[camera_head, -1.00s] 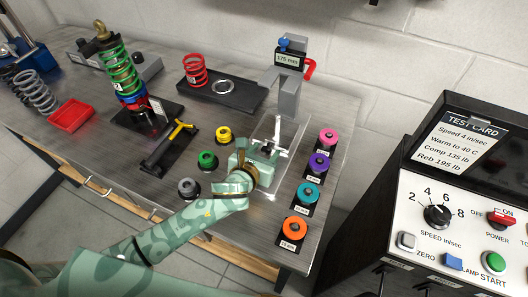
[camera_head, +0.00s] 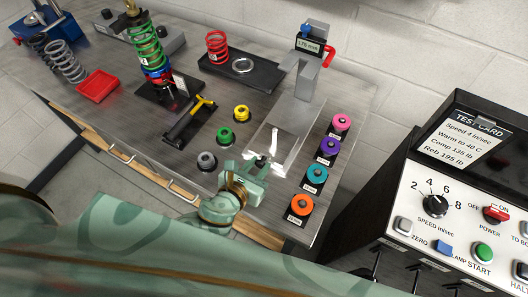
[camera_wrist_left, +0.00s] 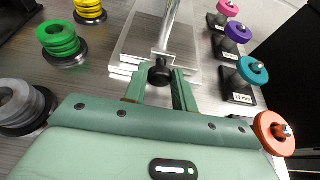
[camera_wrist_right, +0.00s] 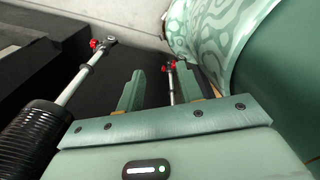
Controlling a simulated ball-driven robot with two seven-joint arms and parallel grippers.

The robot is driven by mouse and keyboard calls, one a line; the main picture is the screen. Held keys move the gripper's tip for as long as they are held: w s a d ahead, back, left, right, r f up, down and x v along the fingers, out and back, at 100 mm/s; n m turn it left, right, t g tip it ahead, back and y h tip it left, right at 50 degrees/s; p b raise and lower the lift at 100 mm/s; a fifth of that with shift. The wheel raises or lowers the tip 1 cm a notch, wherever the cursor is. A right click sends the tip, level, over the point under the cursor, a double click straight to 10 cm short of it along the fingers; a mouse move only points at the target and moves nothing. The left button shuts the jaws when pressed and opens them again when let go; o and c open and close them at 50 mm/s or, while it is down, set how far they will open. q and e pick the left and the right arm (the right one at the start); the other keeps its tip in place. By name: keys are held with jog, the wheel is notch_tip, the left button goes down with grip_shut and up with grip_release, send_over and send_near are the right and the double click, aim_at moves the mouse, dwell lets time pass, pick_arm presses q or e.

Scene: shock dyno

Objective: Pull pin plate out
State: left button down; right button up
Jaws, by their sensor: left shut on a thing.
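The pin plate (camera_wrist_left: 163,52) shows in the left wrist view as a bright metal piece with a dark round knob (camera_wrist_left: 159,74) at its near end. My left gripper (camera_wrist_left: 160,82) is shut on it at the knob. In the head view my left gripper (camera_head: 259,166) is at the near end of a clear layered tray (camera_head: 298,152), and a bright metal part (camera_head: 274,143) stands up just beyond it. How far the pin plate is out of the tray is hard to tell. My right gripper (camera_wrist_right: 159,88) is open, with its fingers apart, in the right wrist view.
Pink, purple, teal (camera_head: 316,175) and orange (camera_head: 299,205) discs line the tray's right side. Yellow, green (camera_head: 225,134) and grey discs stand to the left. A grey gauge stand (camera_head: 311,72) is behind. The control box (camera_head: 450,210) is at the right.

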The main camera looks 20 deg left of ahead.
pick_arm(q)
jog(key=c, duration=1.1)
grip_release()
jog(key=shift+c, duration=0.2)
jog(key=v, duration=1.6)
jog(key=shift+p, duration=0.45)
jog(key=shift+s, duration=0.1)
